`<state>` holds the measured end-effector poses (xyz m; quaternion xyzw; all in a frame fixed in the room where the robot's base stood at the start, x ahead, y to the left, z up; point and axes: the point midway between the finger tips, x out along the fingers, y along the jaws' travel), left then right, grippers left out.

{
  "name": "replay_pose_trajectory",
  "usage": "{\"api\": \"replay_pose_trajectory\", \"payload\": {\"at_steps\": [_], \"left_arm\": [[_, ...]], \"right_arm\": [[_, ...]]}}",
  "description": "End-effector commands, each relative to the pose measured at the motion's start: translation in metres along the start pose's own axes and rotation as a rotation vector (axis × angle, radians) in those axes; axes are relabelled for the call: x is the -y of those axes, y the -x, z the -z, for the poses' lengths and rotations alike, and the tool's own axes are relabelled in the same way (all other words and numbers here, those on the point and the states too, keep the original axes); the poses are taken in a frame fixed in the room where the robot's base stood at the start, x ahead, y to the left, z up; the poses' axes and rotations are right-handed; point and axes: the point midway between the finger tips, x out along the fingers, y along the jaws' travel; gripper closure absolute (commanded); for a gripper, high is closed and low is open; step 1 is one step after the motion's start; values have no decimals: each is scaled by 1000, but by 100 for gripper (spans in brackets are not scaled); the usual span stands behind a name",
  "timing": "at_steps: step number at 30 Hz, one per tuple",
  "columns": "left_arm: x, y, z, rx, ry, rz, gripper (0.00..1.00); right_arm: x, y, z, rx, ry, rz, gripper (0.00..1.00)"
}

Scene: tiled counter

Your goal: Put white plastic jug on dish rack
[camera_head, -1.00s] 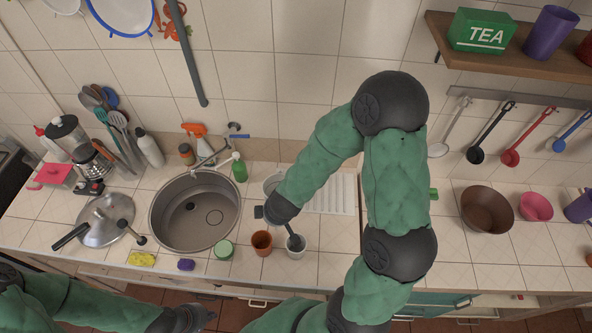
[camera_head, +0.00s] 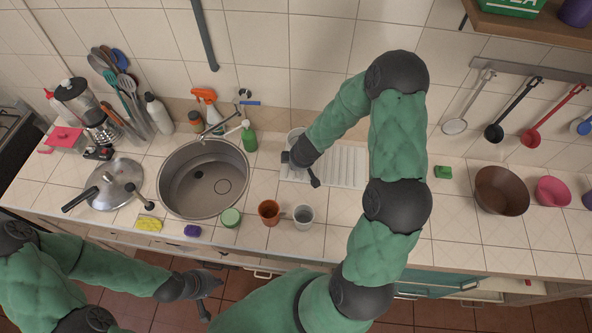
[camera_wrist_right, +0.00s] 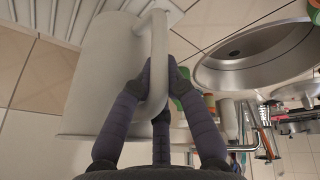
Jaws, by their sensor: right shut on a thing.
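The white plastic jug (camera_wrist_right: 95,75) fills the left of the right wrist view, and its looped handle (camera_wrist_right: 158,55) lies between the fingers of my right gripper (camera_wrist_right: 160,85). The gripper is shut on this handle. In the head view the jug (camera_head: 296,135) shows only in part behind my right gripper (camera_head: 300,168), at the back left of the white ribbed dish rack (camera_head: 345,168). I cannot tell whether the jug touches the rack. My left gripper (camera_head: 208,294) appears open and empty, in front of the counter edge.
The sink (camera_head: 203,180) lies left of the rack, with a green soap bottle (camera_head: 249,139) between them. A brown cup (camera_head: 268,213) and a pale cup (camera_head: 303,215) stand in front. A brown bowl (camera_head: 502,190) stands to the right.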

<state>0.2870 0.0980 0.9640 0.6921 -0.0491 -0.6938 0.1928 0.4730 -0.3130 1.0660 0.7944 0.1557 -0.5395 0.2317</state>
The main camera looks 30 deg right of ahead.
Motion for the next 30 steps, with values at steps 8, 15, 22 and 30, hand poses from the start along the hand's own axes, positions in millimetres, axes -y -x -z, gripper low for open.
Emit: {"api": "replay_pose_trajectory", "payload": {"at_steps": [8, 15, 22, 30], "left_arm": [[4, -10, 1, -1, 0, 0, 100], [10, -28, 1, 0, 0, 0, 100], [9, -26, 1, -1, 0, 0, 100], [10, -27, 1, -1, 0, 0, 100]], "right_arm": [[-6, -20, -5, -1, 0, 0, 100], [-1, -42, -12, -1, 0, -1, 100], [-2, -40, -12, -1, 0, -1, 100], [0, -43, -13, 0, -1, 0, 62]]}}
